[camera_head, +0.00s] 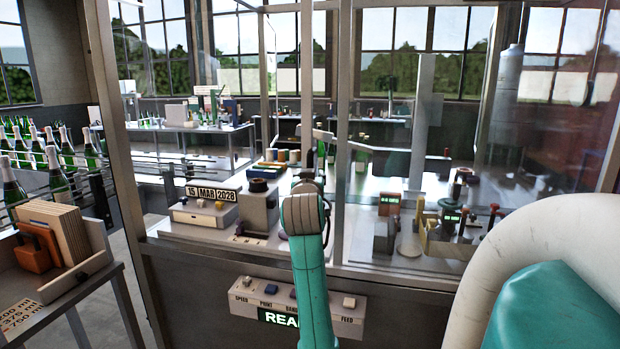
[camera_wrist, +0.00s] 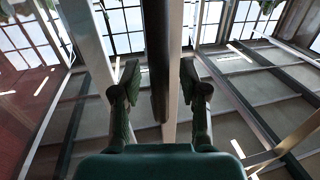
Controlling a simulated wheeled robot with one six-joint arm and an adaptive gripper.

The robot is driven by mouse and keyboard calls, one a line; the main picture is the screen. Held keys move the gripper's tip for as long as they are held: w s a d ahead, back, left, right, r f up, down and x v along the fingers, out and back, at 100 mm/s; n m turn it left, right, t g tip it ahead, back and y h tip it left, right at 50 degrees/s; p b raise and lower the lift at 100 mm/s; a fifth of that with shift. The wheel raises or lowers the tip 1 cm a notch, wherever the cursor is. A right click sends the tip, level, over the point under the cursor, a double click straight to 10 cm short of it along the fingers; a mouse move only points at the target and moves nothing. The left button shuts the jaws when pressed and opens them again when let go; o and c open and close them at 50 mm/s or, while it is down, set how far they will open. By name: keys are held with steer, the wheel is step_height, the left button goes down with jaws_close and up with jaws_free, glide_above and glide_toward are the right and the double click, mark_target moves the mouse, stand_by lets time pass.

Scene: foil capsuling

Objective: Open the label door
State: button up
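The machine's clear enclosure has metal-framed panels above a grey bench; which panel is the label door, I cannot tell for sure. Two upright frame posts (camera_head: 343,120) stand close together in the middle. My gripper (camera_wrist: 159,82) is open in the wrist view, its two dark fingers apart. A dark upright bar (camera_wrist: 158,50), seemingly a handle, lies between the fingers with gaps on both sides. A pale metal post (camera_wrist: 175,45) runs behind it. In the head view my teal arm reaches up to the middle posts and mostly hides my gripper.
Behind the glass are a date stamp unit (camera_head: 211,193) and a machine with a dark knob (camera_head: 258,205). A button panel (camera_head: 270,295) is below. Green bottles (camera_head: 58,175) and a side stand (camera_head: 90,265) are left. Floor shows between stand and machine.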

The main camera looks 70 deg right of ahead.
steer(key=v, duration=1.2)
stand_by(0.4)
